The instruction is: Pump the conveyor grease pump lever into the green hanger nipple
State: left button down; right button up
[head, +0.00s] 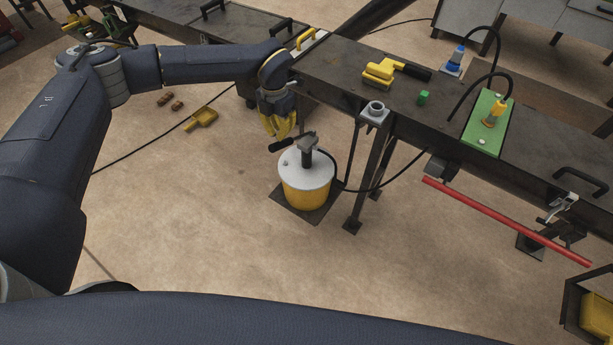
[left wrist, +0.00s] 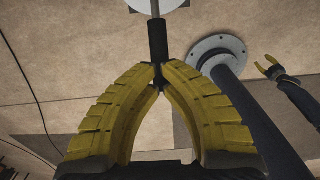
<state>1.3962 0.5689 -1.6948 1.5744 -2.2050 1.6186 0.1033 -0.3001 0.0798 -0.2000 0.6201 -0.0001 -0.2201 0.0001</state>
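The grease pump (head: 304,194) is a yellow bucket with a white lid on a dark floor plate. Its lever (head: 281,147) has a black grip pointing left from the pump head. My left gripper (head: 282,135) reaches down to this grip. In the left wrist view its yellow fingertips (left wrist: 159,70) close together on the end of the black lever grip (left wrist: 158,42). A green plate (head: 483,145) on the conveyor bears a yellow fitting, and a small green block (head: 423,98) stands left of it. I cannot tell which is the hanger nipple. My right gripper (left wrist: 268,66) shows open and empty in the left wrist view.
The dark conveyor frame (head: 338,67) runs behind the pump. A black hose (head: 381,187) loops beside the pump. The floor before the pump is clear.

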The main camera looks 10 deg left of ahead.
pick_arm(q)
jog(key=shift+r, duration=0.1)
notch_tip(320, 180, up, 7)
dwell(0.8)
